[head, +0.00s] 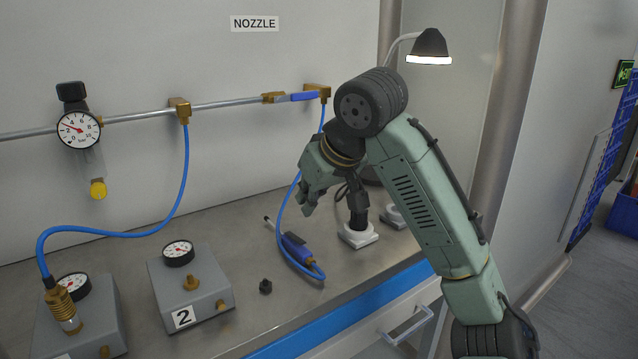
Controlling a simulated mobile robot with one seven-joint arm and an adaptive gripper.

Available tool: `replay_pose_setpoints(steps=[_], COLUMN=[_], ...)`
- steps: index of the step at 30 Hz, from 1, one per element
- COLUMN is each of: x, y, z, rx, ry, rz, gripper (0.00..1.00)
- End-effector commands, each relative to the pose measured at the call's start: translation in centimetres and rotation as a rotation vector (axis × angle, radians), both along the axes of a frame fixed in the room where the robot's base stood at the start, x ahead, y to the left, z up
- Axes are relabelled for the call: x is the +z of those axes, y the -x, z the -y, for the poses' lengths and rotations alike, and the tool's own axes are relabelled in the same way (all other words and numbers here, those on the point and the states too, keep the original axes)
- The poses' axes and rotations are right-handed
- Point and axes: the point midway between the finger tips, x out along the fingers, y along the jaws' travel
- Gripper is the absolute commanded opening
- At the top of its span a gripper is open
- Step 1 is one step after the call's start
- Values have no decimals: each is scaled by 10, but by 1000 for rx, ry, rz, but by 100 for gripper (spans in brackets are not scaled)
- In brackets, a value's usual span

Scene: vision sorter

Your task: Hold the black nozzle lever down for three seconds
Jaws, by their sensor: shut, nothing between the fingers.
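The blue air nozzle (302,256) lies on the steel bench. A dark strip, which looks like the black lever (294,239), runs along its upper side, and a thin tip with a white end points to the back left. A blue hose loops from its near end and rises behind my gripper to the pipe. My gripper (308,208) is shut and empty, with its fingers pointing down. It appears above and slightly behind the nozzle; the exact gap is hard to judge. I see no contact with the lever.
Grey box 2 (205,294) with a gauge stands left of the nozzle. A small black knob (265,286) lies between them. A black post on a white base (359,236) stands close to the right. A second hose (150,233) runs to another grey box. A lamp (430,48) hangs behind.

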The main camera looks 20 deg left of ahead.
Motion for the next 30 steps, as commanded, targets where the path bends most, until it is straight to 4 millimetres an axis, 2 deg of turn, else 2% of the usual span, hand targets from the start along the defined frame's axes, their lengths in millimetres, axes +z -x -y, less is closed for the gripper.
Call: replay_pose_setpoints(steps=[3, 10, 25, 30], x=[-20, -48, -56, -62], y=[-7, -4, -4, -15], z=[-9, -4, -4, -5], rx=[0, -1, 0, 1], ry=[2, 0, -2, -43], rz=[-2, 0, 2, 25], gripper=[0, 0, 0, 0])
